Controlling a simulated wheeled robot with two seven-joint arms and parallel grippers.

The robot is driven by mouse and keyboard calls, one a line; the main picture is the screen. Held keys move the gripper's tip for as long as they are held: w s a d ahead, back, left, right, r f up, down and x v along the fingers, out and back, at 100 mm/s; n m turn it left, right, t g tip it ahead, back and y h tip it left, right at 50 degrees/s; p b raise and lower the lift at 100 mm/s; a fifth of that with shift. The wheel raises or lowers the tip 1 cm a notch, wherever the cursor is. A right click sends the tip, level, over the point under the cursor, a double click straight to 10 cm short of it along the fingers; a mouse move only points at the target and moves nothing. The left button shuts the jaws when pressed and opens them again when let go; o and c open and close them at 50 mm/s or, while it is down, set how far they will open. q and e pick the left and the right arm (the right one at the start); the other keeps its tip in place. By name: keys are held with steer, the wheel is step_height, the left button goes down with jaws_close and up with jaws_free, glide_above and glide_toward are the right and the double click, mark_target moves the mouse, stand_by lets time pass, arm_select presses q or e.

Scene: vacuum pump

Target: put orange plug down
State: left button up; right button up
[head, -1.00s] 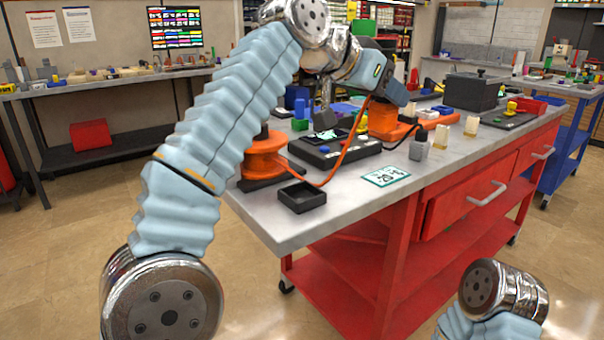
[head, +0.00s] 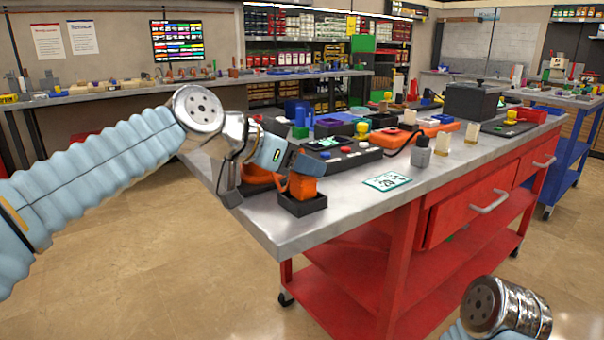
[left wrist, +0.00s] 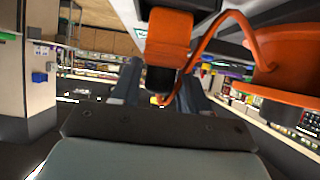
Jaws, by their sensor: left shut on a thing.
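The orange plug (head: 303,187) is at the small black square tray (head: 301,206) on the near left corner of the red workbench. Its lower end is hidden by the tray's wall, and I cannot tell whether it touches the tray's floor. My left gripper (head: 298,167) is shut on the plug from above. In the left wrist view the plug (left wrist: 170,38) sits with its black end between my fingers (left wrist: 160,85). An orange cable (left wrist: 215,28) runs from the plug to the orange spool (left wrist: 290,50). My right gripper is out of view.
The spool (head: 257,173) stands just behind my left gripper, partly hidden. A black control box (head: 345,156) with buttons is behind the tray. A green and white card (head: 387,181) lies to the right. The bench top between tray and card is clear.

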arm_select(q)
steer(key=shift+f, duration=0.6)
steer(key=shift+f, duration=0.15)
steer(key=o, duration=1.1)
steer(key=shift+r, duration=0.3)
steer(key=v, duration=1.1)
steer(key=shift+s+a+b, duration=0.25)
steer(key=shift+a+b, duration=0.1)
steer(key=shift+b, duration=0.05)
